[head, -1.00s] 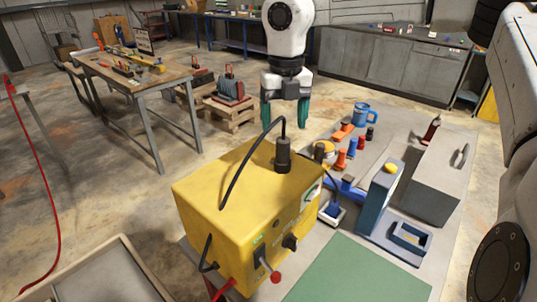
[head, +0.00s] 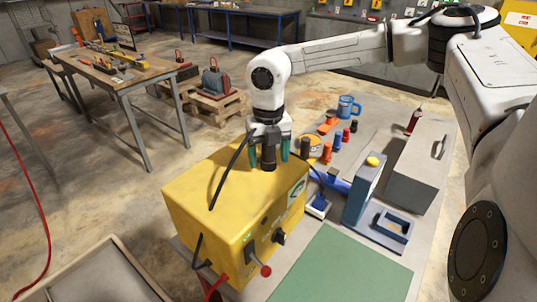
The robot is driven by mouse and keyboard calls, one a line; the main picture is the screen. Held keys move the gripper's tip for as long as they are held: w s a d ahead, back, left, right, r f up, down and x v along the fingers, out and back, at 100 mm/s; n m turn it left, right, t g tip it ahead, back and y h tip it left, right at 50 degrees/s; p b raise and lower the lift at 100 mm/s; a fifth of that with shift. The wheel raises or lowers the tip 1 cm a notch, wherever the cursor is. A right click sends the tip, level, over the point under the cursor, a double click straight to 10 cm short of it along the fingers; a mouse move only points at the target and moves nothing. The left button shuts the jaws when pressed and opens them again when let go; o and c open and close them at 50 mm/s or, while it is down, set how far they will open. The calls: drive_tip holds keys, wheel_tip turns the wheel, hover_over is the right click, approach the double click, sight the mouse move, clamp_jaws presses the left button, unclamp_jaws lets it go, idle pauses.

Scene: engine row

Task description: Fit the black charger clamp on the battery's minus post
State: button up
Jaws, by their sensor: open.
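The yellow charger box (head: 215,215) stands on the near table. A black cylindrical piece with a black cable, seemingly the black charger clamp (head: 269,158), stands upright at its top. The cable (head: 224,182) loops down over the box's top. My gripper (head: 268,151) points down over this piece, its two teal fingers apart, one on each side. I cannot tell whether they touch it. A dark box with a red handle (head: 217,80), possibly the battery, sits on a pallet in the back. No minus post can be made out.
Several small orange, red and black parts and a blue mug (head: 348,106) stand behind the charger. A blue device (head: 363,190) and a grey box (head: 415,170) are to its right. A green mat (head: 345,268) lies clear in front. A wooden workbench (head: 120,78) stands back left.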

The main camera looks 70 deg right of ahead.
drive_tip(key=c, duration=1.3)
drive_tip(key=shift+c, duration=0.2)
drive_tip(key=shift+r, duration=0.15)
